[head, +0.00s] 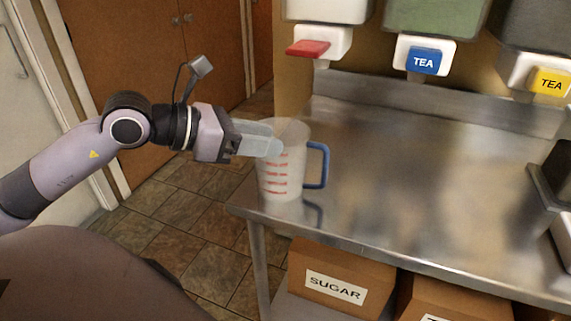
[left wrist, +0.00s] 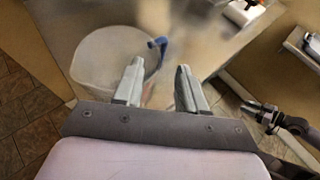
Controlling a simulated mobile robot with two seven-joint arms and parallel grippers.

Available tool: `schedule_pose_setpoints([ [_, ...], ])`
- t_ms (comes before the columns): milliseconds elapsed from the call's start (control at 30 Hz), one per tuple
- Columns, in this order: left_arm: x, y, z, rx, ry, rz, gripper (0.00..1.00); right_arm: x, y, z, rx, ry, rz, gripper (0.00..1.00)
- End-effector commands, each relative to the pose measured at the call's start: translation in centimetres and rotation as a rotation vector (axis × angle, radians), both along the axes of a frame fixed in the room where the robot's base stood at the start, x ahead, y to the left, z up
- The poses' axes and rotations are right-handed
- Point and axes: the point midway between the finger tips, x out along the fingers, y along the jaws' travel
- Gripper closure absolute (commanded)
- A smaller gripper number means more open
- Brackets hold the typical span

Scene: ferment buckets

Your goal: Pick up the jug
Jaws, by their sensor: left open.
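The jug (head: 279,178) is clear with red measuring marks and a blue handle (head: 324,166) on its right side. It stands upright on the left front corner of the steel table. My left gripper (head: 272,146) reaches in from the left at the height of the jug's upper part, and its fingers overlap the jug in the head view. In the left wrist view the two fingers (left wrist: 160,80) are apart, with the jug's round rim (left wrist: 84,58) around and left of the left finger. The blue handle top (left wrist: 157,43) shows beyond the fingers. I cannot tell whether they touch the jug.
The steel table (head: 400,190) is mostly clear to the jug's right. Dispensers with a red tap (head: 308,48), a blue tap (head: 424,61) and a yellow tap (head: 550,82) hang behind. A sugar box (head: 340,280) sits below.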

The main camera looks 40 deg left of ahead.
Motion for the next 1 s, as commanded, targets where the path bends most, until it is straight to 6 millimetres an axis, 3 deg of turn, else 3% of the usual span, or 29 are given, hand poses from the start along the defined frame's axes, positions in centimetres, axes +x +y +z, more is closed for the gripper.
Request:
schedule_pose_setpoints([
  [1000,4.2,-2.2,-2.5,-0.003,-0.002,0.001,0.6,0.0,-0.1,1.5,-0.001,-0.004,-0.001,0.57],
])
